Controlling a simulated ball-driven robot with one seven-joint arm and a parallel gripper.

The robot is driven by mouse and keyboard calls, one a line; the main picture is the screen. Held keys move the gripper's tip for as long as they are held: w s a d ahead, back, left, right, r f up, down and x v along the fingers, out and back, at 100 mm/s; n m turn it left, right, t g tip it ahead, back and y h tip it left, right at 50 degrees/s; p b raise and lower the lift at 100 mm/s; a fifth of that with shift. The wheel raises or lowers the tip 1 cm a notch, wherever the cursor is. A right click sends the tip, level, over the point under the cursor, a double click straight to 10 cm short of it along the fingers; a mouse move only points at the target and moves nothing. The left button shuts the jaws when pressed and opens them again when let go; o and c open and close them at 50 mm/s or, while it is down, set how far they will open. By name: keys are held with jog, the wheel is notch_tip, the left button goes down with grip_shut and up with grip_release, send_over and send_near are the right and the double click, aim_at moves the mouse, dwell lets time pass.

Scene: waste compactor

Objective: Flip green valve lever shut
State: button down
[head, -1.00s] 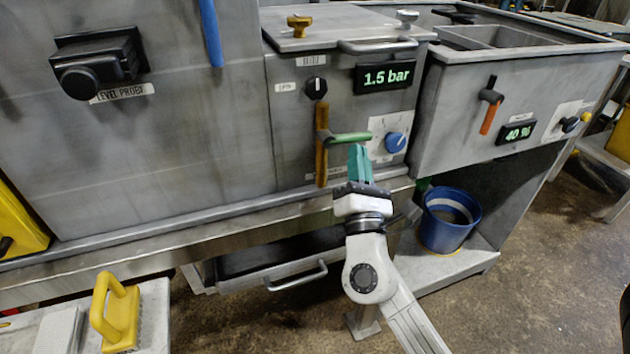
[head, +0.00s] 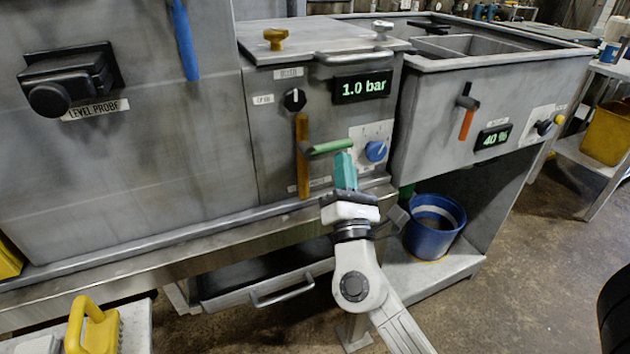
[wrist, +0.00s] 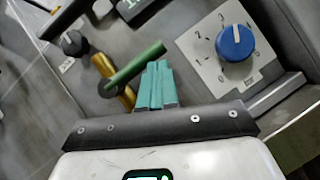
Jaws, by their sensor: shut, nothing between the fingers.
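The green valve lever (head: 332,146) sticks out to the right, nearly level and tilted slightly up, from its pivot on the brown-orange vertical pipe (head: 303,175). It also shows in the wrist view (wrist: 138,65), slanting up to the right. My gripper (head: 344,157) has its teal fingers together and empty. The fingertips are just below the lever's outer part; in the wrist view the fingers (wrist: 157,72) lie right beside the lever's lower edge. I cannot tell whether they touch.
A blue dial (head: 376,151) on a white scale plate is close to the right of my fingers. A black knob (head: 294,100) is above the pipe. The display (head: 362,87) reads 1.0 bar. A blue bucket (head: 435,226) stands on the shelf at lower right.

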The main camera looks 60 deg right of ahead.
jog(key=s+a+f+b, duration=0.4)
jog(key=s+f, duration=0.3)
jog(key=f, duration=0.2)
jog(key=shift+s+a+f+y, duration=0.2)
jog(key=shift+a+y, duration=0.1)
jog(key=shift+a, duration=0.3)
